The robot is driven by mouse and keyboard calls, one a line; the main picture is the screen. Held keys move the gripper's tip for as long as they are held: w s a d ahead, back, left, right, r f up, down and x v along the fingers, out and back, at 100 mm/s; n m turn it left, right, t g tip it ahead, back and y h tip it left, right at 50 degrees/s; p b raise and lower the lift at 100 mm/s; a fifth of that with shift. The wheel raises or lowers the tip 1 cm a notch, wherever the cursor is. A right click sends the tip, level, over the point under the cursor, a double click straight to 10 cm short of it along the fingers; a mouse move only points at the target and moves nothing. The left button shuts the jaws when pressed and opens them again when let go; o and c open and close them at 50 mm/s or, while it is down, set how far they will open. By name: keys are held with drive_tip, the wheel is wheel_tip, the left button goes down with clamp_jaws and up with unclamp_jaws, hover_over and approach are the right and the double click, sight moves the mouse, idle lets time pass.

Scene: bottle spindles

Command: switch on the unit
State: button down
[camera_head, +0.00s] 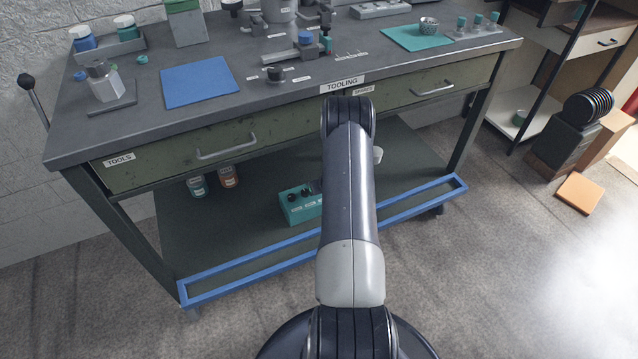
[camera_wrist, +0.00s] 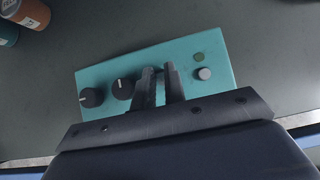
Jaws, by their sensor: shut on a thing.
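The teal unit (camera_head: 297,211) stands on the lower shelf under the bench, partly hidden by my arm. The wrist view shows its teal panel (camera_wrist: 210,52) with a left black knob (camera_wrist: 91,97), a second black knob (camera_wrist: 122,88), a pale round button (camera_wrist: 204,73) and a small dull olive-green lamp (camera_wrist: 198,57). My gripper (camera_wrist: 160,70) is over the panel between the second knob and the button. Its fingers are shut on a small control of the unit, which they hide; I cannot tell its shape or position.
A blue rail (camera_head: 240,278) runs along the shelf's front edge. A teal bottle (camera_head: 197,187) and an orange-brown bottle (camera_head: 228,177) stand left of the unit. The bench top (camera_head: 130,128) and its drawers (camera_head: 225,152) overhang the shelf. Shelf floor between bottles and unit is clear.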

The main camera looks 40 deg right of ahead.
idle(0.5)
drive_tip(key=c, duration=1.5)
unclamp_jaws()
drive_tip(key=shift+o, duration=0.2)
drive_tip(key=p+v, duration=0.1)
drive_tip(key=v, duration=0.9)
drive_tip(key=shift+s+r, duration=0.15)
drive_tip(key=shift+r, duration=0.2)
drive_tip(key=b+x, duration=0.1)
drive_tip(key=x, duration=1)
drive_tip(key=shift+s+a+f, duration=0.1)
